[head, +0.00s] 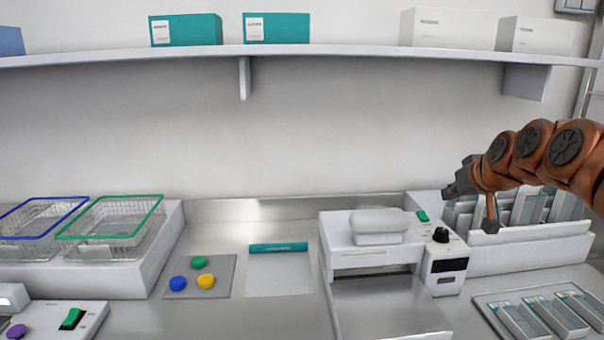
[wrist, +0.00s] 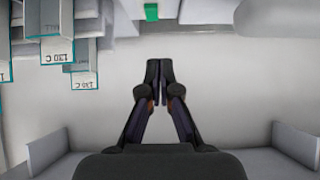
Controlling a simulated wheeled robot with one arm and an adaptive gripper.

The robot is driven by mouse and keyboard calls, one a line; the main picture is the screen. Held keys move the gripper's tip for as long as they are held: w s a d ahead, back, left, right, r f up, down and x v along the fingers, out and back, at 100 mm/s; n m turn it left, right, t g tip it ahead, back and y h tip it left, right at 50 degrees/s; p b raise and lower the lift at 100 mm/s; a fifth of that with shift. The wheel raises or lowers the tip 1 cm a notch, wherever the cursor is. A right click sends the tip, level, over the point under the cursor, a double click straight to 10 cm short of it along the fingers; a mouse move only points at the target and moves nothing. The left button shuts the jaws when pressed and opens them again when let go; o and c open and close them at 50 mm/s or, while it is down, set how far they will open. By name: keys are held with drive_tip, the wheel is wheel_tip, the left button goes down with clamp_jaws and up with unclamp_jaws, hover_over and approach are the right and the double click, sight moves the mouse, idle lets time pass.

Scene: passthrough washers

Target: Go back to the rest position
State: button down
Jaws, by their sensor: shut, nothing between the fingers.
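My gripper (head: 450,190) is in the head view at the right, at the end of my copper-coloured arm. It is above the back right of the bench, beside the white machine with a green switch and black knob (head: 441,235). In the wrist view my gripper (wrist: 160,68) shows its dark fingers closed together, with nothing between them.
A white rack (head: 530,250) of upright grey holders stands under my arm. A tray of holders (head: 540,315) lies at the front right. Wire baskets (head: 112,220) and coloured buttons (head: 199,281) are at the left. A shelf (head: 300,50) with boxes spans the wall.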

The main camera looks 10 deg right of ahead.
drive_tip(key=s+a+f+n+g+y+p, duration=0.1)
drive_tip(key=s+a+f+g, duration=0.1)
drive_tip(key=s+a, duration=0.35)
drive_tip(key=s+a+f+g+p, duration=0.1)
drive_tip(key=s+a+f, duration=0.15)
drive_tip(key=a, duration=0.55)
drive_tip(key=s+a+f+n+g+y+p, duration=0.1)
drive_tip(key=s+a+f+g, duration=0.15)
drive_tip(key=a, duration=0.45)
drive_tip(key=s+a+f+g+p, duration=0.1)
drive_tip(key=s+a+f+g, duration=0.1)
drive_tip(key=s, duration=1.1)
drive_tip(key=s+a+f+m+g+h+p, duration=0.1)
drive_tip(key=s+a+f+g+p, duration=0.1)
drive_tip(key=s+f, duration=0.5)
drive_tip(key=s+a+g, duration=0.1)
drive_tip(key=s+g, duration=0.1)
drive_tip(key=s, duration=0.4)
drive_tip(key=shift+s+a, duration=0.15)
drive_tip(key=shift+a, duration=0.2)
drive_tip(key=shift+g, duration=0.25)
